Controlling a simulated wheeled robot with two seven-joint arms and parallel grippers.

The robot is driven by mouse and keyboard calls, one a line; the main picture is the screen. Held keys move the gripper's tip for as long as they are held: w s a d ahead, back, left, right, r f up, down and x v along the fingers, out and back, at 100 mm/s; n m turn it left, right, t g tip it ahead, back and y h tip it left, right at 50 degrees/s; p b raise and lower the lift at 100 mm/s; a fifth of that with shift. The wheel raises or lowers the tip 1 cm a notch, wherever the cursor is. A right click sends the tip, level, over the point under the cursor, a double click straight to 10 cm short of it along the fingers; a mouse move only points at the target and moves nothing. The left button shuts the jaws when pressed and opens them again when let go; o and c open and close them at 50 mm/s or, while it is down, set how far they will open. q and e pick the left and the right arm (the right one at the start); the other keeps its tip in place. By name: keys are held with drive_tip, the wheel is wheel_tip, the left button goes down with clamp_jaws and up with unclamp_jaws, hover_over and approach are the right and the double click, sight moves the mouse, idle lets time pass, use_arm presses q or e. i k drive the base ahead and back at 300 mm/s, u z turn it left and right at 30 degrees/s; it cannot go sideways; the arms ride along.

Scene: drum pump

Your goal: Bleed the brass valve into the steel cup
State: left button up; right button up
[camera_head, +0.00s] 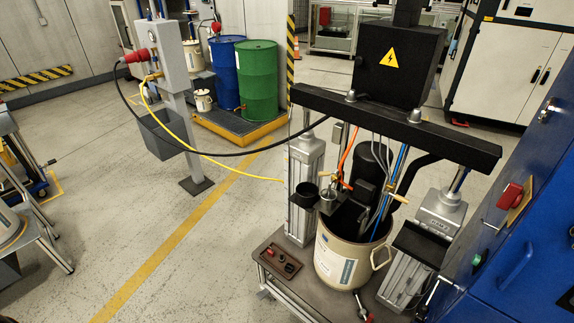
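The drum pump stands at the lower right, with a cream drum (338,262) under a black crossbeam (400,125). A small brass valve (334,180) with a red-orange lever sits above the drum's left part, below an orange hose. A small grey steel cup (328,202) is close below the valve, over the drum's rim; whether they touch is unclear, and its inside is too small to read. A black holder (303,196) is just left of the cup. Neither of my grippers is in view.
A blue cabinet (520,240) closes off the right side. A yellow hose (205,152) and a black cable run to a grey post (175,100). The floor left of the cart is clear.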

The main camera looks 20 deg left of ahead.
sight(326, 173)
drive_tip(key=u, duration=0.05)
drive_tip(key=i, duration=0.9)
drive_tip(key=z, duration=0.55)
